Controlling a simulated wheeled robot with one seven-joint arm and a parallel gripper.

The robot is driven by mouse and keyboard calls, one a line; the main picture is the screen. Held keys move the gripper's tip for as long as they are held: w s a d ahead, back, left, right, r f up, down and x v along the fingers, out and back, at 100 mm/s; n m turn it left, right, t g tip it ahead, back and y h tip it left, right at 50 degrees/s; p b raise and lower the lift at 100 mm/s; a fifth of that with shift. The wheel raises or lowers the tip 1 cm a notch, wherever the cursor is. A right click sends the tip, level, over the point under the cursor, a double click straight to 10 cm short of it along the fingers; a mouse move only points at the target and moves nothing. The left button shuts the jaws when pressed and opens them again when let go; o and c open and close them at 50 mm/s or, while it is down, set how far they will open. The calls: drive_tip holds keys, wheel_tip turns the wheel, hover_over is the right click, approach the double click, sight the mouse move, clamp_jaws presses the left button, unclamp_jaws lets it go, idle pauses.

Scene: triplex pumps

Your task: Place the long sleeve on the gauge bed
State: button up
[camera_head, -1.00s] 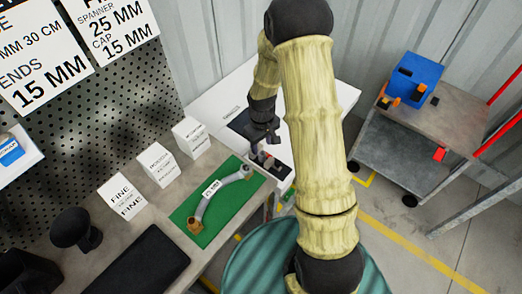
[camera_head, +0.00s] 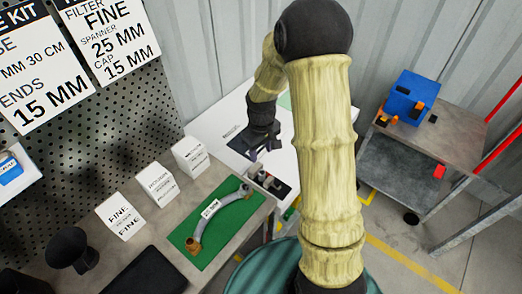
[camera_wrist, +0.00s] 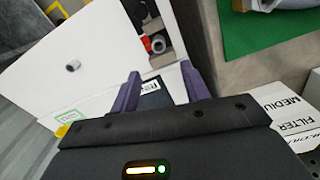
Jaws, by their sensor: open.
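My gripper (camera_head: 265,148) is open and empty above the white table, beside a dark holder; its fingers frame the near part of that table in the wrist view (camera_wrist: 160,70). A small grey cylinder (camera_wrist: 73,66) stands alone on the white table. The dark holder (camera_head: 270,184) carries several small grey cylindrical parts, one of them a hollow grey sleeve (camera_wrist: 156,44) beside a red piece. I cannot tell which cylinder is the long sleeve. A dark plate with a white label (camera_wrist: 150,88) lies partly behind the fingers; I cannot tell whether it is the gauge bed.
A grey bench (camera_head: 218,178) beside the white table bears a green mat (camera_head: 216,232) with a curved grey hose (camera_head: 218,213). A trolley (camera_head: 448,135) with a blue box stands at the right.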

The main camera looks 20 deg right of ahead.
drive_tip(key=s+r+m+t, duration=0.2)
drive_tip(key=s+r+m, duration=0.3)
drive_tip(key=s+r, duration=0.5)
drive_tip(key=s, duration=0.4)
drive_tip(key=shift+a+t, duration=0.15)
drive_tip(key=shift+t, duration=0.15)
